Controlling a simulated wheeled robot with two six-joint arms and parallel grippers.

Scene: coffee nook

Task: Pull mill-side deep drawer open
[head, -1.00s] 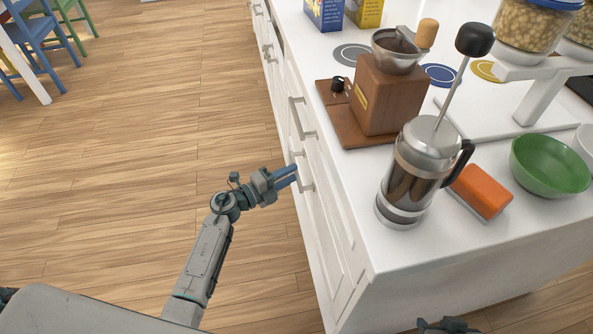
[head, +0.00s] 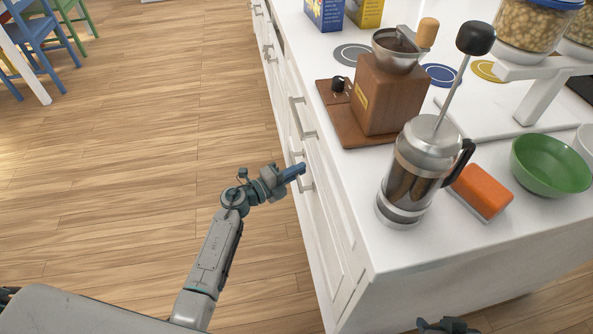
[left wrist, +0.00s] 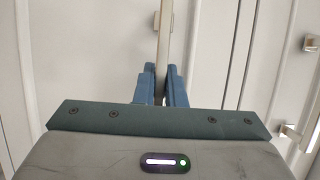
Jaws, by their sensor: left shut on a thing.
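The white cabinet front (head: 335,215) runs below the counter edge and carries several metal bar handles. The fronts look flush and closed. My left gripper (head: 300,170) is at one bar handle (head: 306,184) on the front below the coffee mill (head: 390,95). In the left wrist view, the blue fingers (left wrist: 160,88) are closed around an upright-looking metal bar handle (left wrist: 165,40). The fingers hide part of the handle. My right gripper (head: 445,325) shows only partly at the bottom edge, and its jaws cannot be made out.
Another long handle (head: 297,115) sits further along the front. In the left wrist view, further handles (left wrist: 288,131) show at the right. A French press (head: 415,170), an orange block (head: 482,192) and a green bowl (head: 550,165) stand on the counter. The wooden floor (head: 150,170) left of the cabinet is clear.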

